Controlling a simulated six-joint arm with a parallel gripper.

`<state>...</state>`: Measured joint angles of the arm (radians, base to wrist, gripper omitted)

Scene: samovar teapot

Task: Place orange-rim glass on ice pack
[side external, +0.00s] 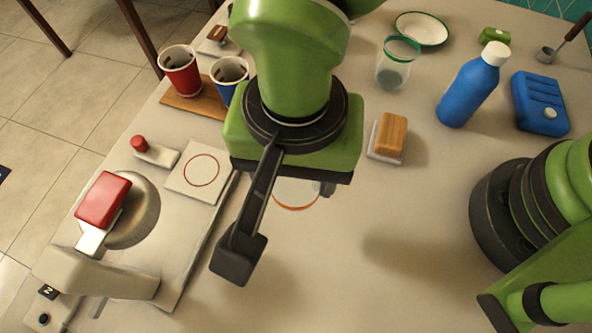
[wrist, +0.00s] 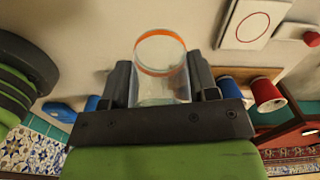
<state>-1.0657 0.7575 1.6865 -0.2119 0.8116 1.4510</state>
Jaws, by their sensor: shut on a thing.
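My gripper (side external: 285,225) is shut on a clear glass with an orange rim (side external: 296,207), above the middle of the table. In the wrist view the glass (wrist: 161,88) sits between the two fingers (wrist: 161,82), its orange rim clear of them. In the side view my gripper hides most of the glass; only part of the rim shows below the palm. The ice pack (side external: 539,104), a ridged blue block with a pale cap, lies at the far right of the table, well apart from my gripper.
A blue bottle (side external: 470,92) with a white cap stands left of the ice pack. A green-rimmed glass (side external: 394,70), a green-rimmed dish (side external: 421,29) and a wooden-topped block (side external: 389,137) are nearby. Red (side external: 181,72) and blue (side external: 229,76) cups stand at left. The front middle table is clear.

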